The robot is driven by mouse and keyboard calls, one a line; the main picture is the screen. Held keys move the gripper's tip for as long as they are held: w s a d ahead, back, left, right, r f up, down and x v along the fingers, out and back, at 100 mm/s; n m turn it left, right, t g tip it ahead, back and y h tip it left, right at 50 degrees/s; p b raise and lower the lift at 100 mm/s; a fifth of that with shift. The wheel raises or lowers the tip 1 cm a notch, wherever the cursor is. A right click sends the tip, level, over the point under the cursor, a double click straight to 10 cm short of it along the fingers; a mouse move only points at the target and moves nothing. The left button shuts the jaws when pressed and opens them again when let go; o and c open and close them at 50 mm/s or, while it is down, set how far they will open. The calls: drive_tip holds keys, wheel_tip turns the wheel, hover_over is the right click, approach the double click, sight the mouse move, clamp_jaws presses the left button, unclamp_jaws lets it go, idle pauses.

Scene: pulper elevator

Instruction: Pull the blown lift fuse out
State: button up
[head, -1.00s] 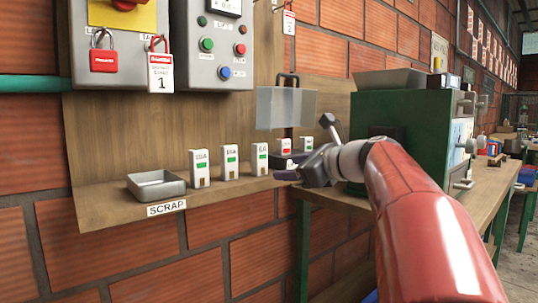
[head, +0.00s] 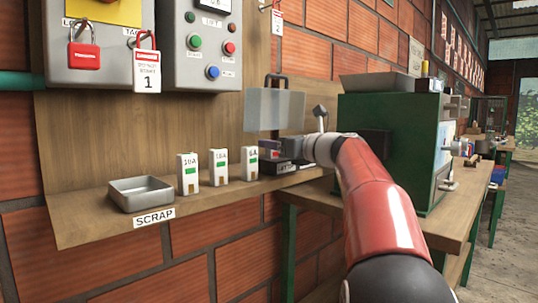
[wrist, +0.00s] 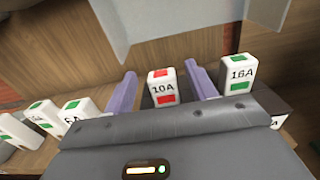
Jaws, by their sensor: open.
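The fuse with red marks, labelled 10A (wrist: 163,94), stands upright between the two purple fingers of my gripper (wrist: 160,73) in the wrist view. The fingers are open, one on each side, with a visible gap at the left; whether the right one touches is hard to tell. In the head view my gripper (head: 268,151) is at the dark fuse base (head: 288,166) at the right end of the shelf and hides the red-marked fuse. A green-marked 16A fuse (wrist: 238,74) stands just right of the fingers in the wrist view.
A raised clear cover (head: 274,110) hangs just above my gripper. Several green-marked spare fuses (head: 218,168) stand left along the shelf. A metal tray (head: 148,192) sits by the SCRAP label. A green machine (head: 390,150) stands on the bench at right.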

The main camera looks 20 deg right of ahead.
drive_tip(key=shift+w+a, duration=0.1)
drive_tip(key=shift+c, duration=0.3)
drive_tip(key=c, duration=1)
drive_tip(key=shift+r, duration=0.1)
drive_tip(key=shift+r, duration=0.3)
wheel_tip(320, 180, up, 6)
drive_tip(key=p, duration=0.3)
drive_tip(key=b+v, duration=0.1)
drive_tip(key=v, duration=0.5)
drive_tip(key=b+v, duration=0.1)
drive_tip(key=v, duration=0.6)
drive_tip(key=f+b+v, duration=0.1)
drive_tip(key=v, duration=0.6)
